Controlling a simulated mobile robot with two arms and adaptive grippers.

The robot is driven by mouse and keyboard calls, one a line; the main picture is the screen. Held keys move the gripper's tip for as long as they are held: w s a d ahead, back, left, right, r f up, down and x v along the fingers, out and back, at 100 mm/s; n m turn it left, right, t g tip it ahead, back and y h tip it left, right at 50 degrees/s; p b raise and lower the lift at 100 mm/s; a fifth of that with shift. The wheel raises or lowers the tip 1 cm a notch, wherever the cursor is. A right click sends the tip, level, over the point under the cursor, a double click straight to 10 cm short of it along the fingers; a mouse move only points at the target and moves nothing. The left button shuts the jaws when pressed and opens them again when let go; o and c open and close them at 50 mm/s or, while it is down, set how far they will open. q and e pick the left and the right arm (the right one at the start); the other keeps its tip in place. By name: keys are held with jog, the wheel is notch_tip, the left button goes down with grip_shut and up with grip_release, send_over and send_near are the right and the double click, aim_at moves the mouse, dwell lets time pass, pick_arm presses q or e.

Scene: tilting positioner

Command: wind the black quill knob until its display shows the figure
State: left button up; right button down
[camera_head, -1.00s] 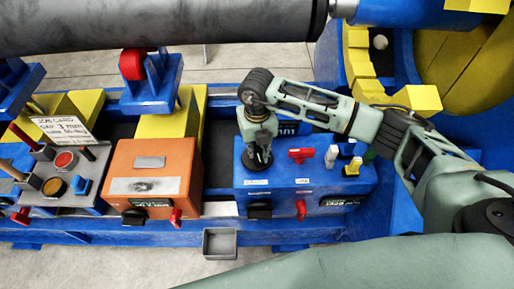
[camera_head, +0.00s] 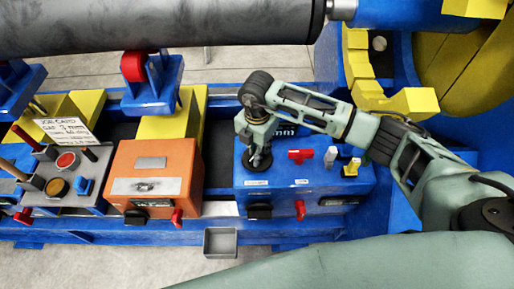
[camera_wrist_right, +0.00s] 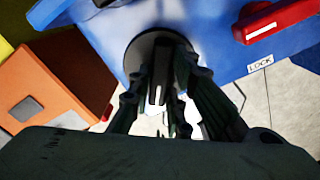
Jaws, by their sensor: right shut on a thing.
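The black quill knob (camera_head: 256,163) is a dark round knob on the top left of the blue box (camera_head: 225,180). My right gripper (camera_head: 257,153) reaches down onto it from above, its fingers shut on the knob. In the right wrist view the fingers (camera_wrist_right: 163,95) close around the knob's middle, and its round dark base (camera_wrist_right: 137,52) shows behind them. A dark display (camera_head: 287,130) at the back of the blue box shows partly behind my arm; "mm" is legible, but the figure is hidden. My left gripper is not in view.
A red lever (camera_head: 300,155) and white and yellow knobs stand right of the black knob. A red lever also shows close by in the wrist view (camera_wrist_right: 275,22), above a LOCK label. An orange box (camera_head: 150,172) and a grey control panel (camera_head: 70,185) with a paper card (camera_head: 67,131) lie left.

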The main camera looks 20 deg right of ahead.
jog(key=shift+w+r+m, duration=0.1)
jog(key=shift+m, duration=0.9)
jog(key=c, duration=1.6)
grip_release()
jog(key=shift+c, duration=0.2)
notch_tip(320, 180, up, 12)
